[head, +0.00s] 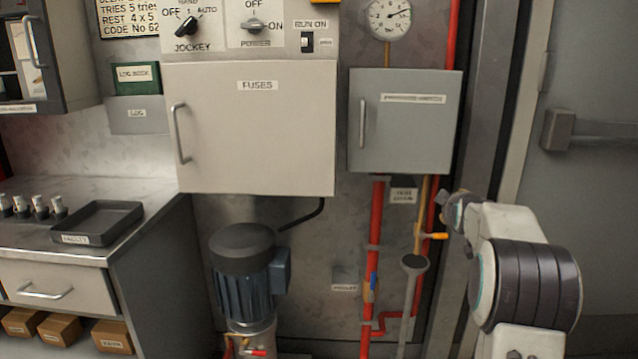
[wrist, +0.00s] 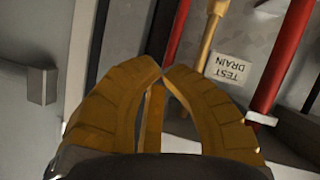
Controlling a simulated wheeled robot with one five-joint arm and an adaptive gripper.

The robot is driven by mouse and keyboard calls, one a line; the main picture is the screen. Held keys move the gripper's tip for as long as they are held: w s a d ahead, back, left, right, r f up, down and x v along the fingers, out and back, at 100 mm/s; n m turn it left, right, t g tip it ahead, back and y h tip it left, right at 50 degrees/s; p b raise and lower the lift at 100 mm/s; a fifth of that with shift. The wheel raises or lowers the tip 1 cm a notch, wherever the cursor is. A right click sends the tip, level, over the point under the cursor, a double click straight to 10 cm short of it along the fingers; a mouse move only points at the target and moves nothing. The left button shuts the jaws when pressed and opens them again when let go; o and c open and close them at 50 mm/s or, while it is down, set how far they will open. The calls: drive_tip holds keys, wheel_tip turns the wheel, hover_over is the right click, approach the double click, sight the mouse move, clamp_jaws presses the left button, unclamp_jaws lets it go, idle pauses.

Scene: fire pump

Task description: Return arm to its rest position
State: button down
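My arm (head: 525,270) stands at the right of the head view, in front of the steel wall and near the grey door. Its far end points toward the wall beside the brass pipe, and the gripper is mostly hidden behind the arm there. I see nothing held between the tips. The test drain label (wrist: 230,69) and a brass pipe (wrist: 208,35) show beyond the fingers.
A grey pressure switch cabinet (head: 405,135) and a red pipe (head: 376,220) are left of my arm. An orange-handled valve (head: 436,236) is close to the arm's end. The fuses cabinet (head: 250,140), pump motor (head: 245,270) and faulty tray (head: 97,222) are farther left.

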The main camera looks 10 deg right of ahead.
drive_tip(key=s+a+r+g+y+p, duration=0.2)
drive_tip(key=s+a+r+p, duration=0.5)
drive_tip(key=a, duration=0.3)
drive_tip(key=s+a+r+g+y+p, duration=0.1)
drive_tip(key=s+a+r+y+p, duration=0.1)
drive_tip(key=s+a+r+p, duration=0.55)
drive_tip(key=s+a+r+g+y+p, duration=0.1)
drive_tip(key=s+a+p, duration=0.4)
drive_tip(key=s, duration=0.3)
drive_tip(key=s+a+r+g+y+p, duration=0.1)
drive_tip(key=s+a+r+g+p, duration=0.1)
drive_tip(key=s+a+p, duration=0.3)
drive_tip(key=s+a+r+g+p, duration=0.1)
drive_tip(key=s+a+p, duration=0.4)
drive_tip(key=s, duration=0.6)
drive_tip(key=shift+s+r+g+y+p, duration=0.25)
drive_tip(key=shift+s+g+y+p, duration=0.15)
drive_tip(key=shift+g+p, duration=0.3)
